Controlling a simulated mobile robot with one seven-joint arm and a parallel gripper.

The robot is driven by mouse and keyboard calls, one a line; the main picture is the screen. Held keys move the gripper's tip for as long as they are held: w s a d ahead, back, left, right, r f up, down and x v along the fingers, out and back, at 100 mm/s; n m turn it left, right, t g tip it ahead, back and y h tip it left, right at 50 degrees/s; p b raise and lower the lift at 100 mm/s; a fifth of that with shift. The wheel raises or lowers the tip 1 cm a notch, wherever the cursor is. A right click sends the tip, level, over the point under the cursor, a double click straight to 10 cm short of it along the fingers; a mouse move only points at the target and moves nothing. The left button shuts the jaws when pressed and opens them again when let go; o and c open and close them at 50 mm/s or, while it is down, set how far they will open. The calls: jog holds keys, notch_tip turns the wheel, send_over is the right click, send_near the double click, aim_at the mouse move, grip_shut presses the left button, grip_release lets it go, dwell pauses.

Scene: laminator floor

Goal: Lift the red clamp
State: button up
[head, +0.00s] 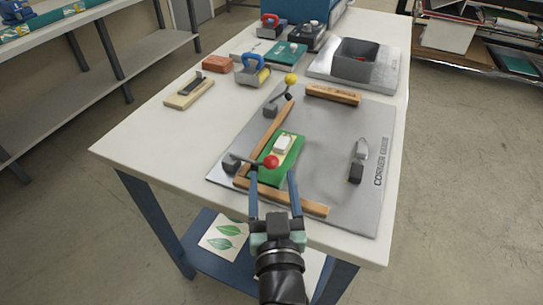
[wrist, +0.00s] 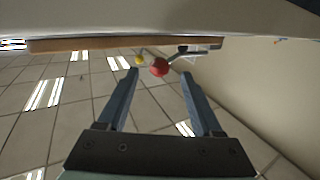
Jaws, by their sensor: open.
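The red clamp is a dark block (head: 231,163) with a lever ending in a red ball knob (head: 271,162), near the front left of the grey metal plate (head: 330,150). Its lever lies low, over a green card (head: 283,168) with a white block (head: 283,144) on it. My gripper (head: 273,174) is open, its two blue fingers pointing at the knob from the front. In the wrist view the red knob (wrist: 160,67) shows between and just beyond the fingertips (wrist: 161,77). Contact with the knob cannot be told. The clamp's base is mostly hidden there.
A yellow-knobbed clamp (head: 290,79) stands farther back with its lever raised. Wooden strips (head: 305,204) edge the plate. A trowel-like tool (head: 358,161) lies right. A grey bin (head: 355,62) and several tools stand at the back. The table's left front (head: 150,150) is clear.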

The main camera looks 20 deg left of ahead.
aim_at(274, 163)
jog(key=shift+p+x, duration=0.3)
jog(key=shift+x, duration=2.45)
jog(key=shift+c, duration=0.2)
jog(key=c, duration=0.9)
grip_shut()
jog(key=shift+d, duration=0.1)
jog(key=shift+d+f, duration=0.1)
jog(key=shift+d, duration=0.05)
